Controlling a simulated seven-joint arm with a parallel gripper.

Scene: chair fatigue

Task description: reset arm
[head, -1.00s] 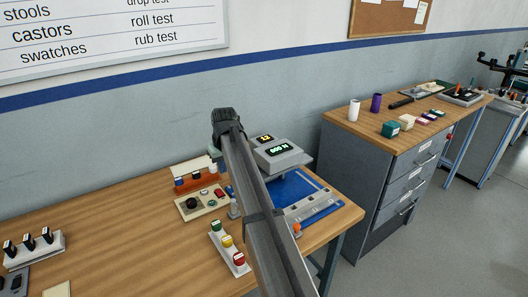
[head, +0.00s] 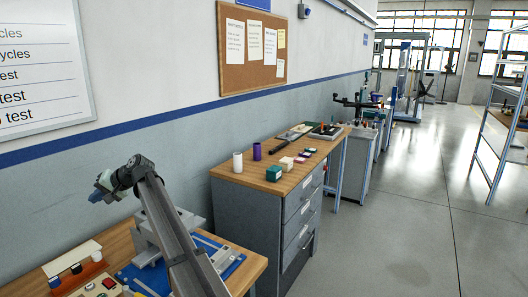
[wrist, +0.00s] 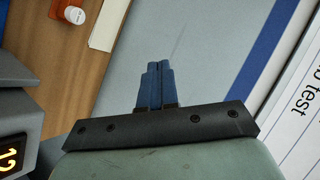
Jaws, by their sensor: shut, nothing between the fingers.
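My gripper (wrist: 154,66) shows in the wrist view with its two blue fingers side by side and touching, with nothing between them. In the head view my gripper (head: 97,194) is at the end of my raised arm, left of centre, in front of the grey-green wall and above the wooden bench (head: 120,240). It touches nothing that I can see. The arm crosses in front of the grey test device (head: 150,243) and hides part of it.
The bench holds a blue mat (head: 228,262), a rack with dark-tipped pieces (head: 75,270) and a button panel (head: 108,284). A grey drawer cabinet (head: 265,215) carries a white cylinder (head: 238,162), a purple cylinder (head: 257,151) and small blocks. Open floor (head: 420,220) lies to the right.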

